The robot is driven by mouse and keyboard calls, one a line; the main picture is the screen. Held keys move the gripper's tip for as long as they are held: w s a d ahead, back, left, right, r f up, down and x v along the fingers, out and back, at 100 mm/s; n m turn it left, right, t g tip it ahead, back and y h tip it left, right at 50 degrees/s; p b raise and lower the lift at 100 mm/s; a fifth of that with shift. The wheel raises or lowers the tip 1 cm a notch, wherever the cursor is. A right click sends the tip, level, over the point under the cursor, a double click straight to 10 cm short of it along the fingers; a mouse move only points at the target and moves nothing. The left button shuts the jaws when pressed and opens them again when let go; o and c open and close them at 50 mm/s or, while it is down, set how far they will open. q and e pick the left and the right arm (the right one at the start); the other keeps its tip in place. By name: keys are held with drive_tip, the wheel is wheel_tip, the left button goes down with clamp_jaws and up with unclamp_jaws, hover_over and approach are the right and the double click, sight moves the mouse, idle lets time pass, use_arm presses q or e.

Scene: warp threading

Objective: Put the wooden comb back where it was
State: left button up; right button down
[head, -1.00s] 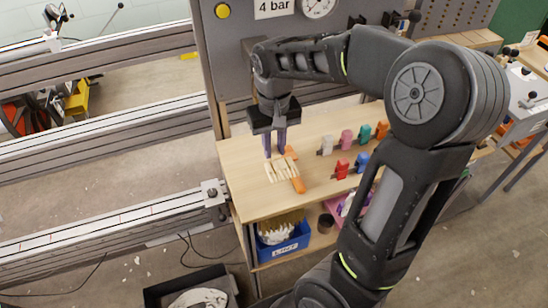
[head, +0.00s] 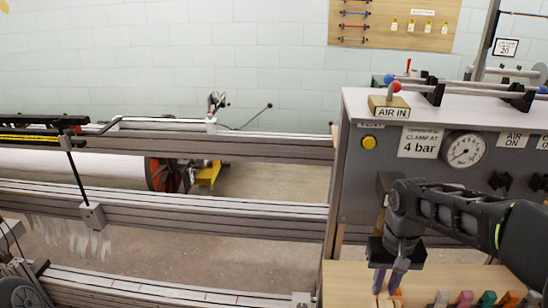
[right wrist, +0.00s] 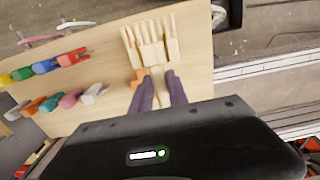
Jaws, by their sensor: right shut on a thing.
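The wooden comb (right wrist: 151,45) is pale, with several long teeth, and shows in the right wrist view over the light wooden tabletop. My right gripper (right wrist: 159,87) has its purple fingers shut on the comb's pale near end, with an orange piece (right wrist: 138,77) beside the fingers. In the head view my right gripper (head: 388,278) points down at the bench, and only a little of the comb shows at the bottom edge. I cannot tell whether the comb touches the tabletop. My left gripper is not in view.
Several coloured clips (right wrist: 68,98) stand in rows on the wooden tabletop (right wrist: 110,25). A grey panel with a gauge (head: 464,149) rises behind my right arm. Long metal rails (head: 230,205) run to the left. Some bare tabletop lies around the comb.

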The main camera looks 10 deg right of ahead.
sight(380, 301)
drive_tip(key=w+a+f+n, duration=0.2)
drive_tip(key=w+a, duration=0.4)
drive_tip(key=a, duration=0.2)
drive_tip(key=w+a+f+n, duration=0.1)
drive_tip(key=w+a+f, duration=0.1)
drive_tip(key=w+a, duration=0.4)
drive_tip(key=shift+w+a+n+p, duration=0.2)
drive_tip(key=shift+a+n+p, duration=0.2)
drive_tip(key=shift+a, duration=0.5)
drive_tip(key=shift+r, duration=0.1)
drive_tip(key=s+d+r+m+p, duration=0.1)
drive_tip(key=s+d, duration=0.3)
drive_tip(key=d, duration=0.1)
drive_tip(key=s+d+r+m+p, duration=0.1)
drive_tip(key=s+d+p, duration=0.1)
drive_tip(key=s+d, duration=0.2)
drive_tip(key=s+d+r+m+p, duration=0.1)
drive_tip(key=s+d+r, duration=0.1)
drive_tip(key=s+d, duration=0.2)
drive_tip(key=shift+s+d+r+m, duration=0.1)
drive_tip(key=shift+s+d+m, duration=0.1)
drive_tip(key=shift+d, duration=0.5)
drive_tip(key=shift+s+d+m, duration=0.1)
drive_tip(key=shift+d+m, duration=0.1)
drive_tip(key=shift+d, duration=0.5)
drive_tip(key=shift+f+p, duration=0.3)
drive_tip(key=shift+f, duration=2.9)
